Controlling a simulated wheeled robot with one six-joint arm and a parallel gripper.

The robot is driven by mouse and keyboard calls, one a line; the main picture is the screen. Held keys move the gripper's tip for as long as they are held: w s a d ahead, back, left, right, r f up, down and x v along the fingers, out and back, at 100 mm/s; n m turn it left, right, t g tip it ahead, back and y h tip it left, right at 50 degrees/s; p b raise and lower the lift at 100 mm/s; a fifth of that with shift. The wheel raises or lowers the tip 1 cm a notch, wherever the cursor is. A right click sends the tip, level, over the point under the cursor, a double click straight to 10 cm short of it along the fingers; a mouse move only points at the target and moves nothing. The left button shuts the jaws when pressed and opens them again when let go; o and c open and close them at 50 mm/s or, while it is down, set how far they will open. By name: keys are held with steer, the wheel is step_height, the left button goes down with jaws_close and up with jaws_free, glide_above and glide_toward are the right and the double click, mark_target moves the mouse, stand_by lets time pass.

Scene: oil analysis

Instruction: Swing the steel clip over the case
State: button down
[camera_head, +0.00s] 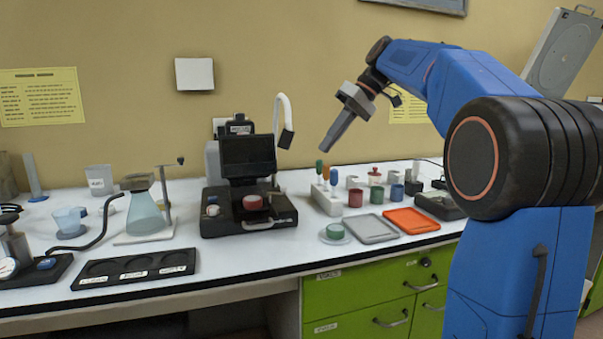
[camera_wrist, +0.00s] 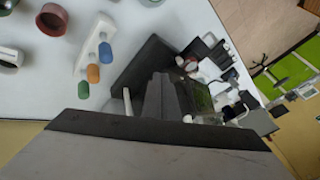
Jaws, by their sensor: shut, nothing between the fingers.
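My gripper (camera_head: 328,143) is shut and empty, raised in the air above the back of the bench and pointing down-left. A black instrument (camera_head: 247,172) with a dark screen stands to its lower left, well apart from it. On the instrument's base sit a red round part (camera_head: 253,202) and a thin pale metal bar (camera_head: 284,221) at the front right; I cannot tell whether this bar is the steel clip. A grey case-like panel with a handle (camera_head: 565,52) stands tilted at the upper right; I cannot tell whether it is the case. The wrist view also shows the black instrument (camera_wrist: 140,72).
A white rack (camera_head: 328,202) with coloured-handled tools stands below my gripper, beside several small cups. Grey (camera_head: 372,229) and orange (camera_head: 411,221) trays lie in front. A flask (camera_head: 145,214) and black tray (camera_head: 135,268) are left. Air around my gripper is clear.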

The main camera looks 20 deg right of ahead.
steer(key=shift+s+a+f, duration=0.15)
steer(key=shift+a+f, duration=4.25)
steer(key=shift+a, duration=0.15)
steer(key=shift+s+a+m+t, duration=0.1)
steer(key=shift+s+m+t, duration=0.4)
steer(key=shift+m, duration=0.1)
steer(key=s+a+m+t+h, duration=0.3)
steer(key=s+a+m, duration=0.2)
steer(key=m, duration=0.4)
steer(key=shift+t+h, duration=0.4)
steer(key=shift+s+a, duration=0.1)
steer(key=shift+a, duration=0.1)
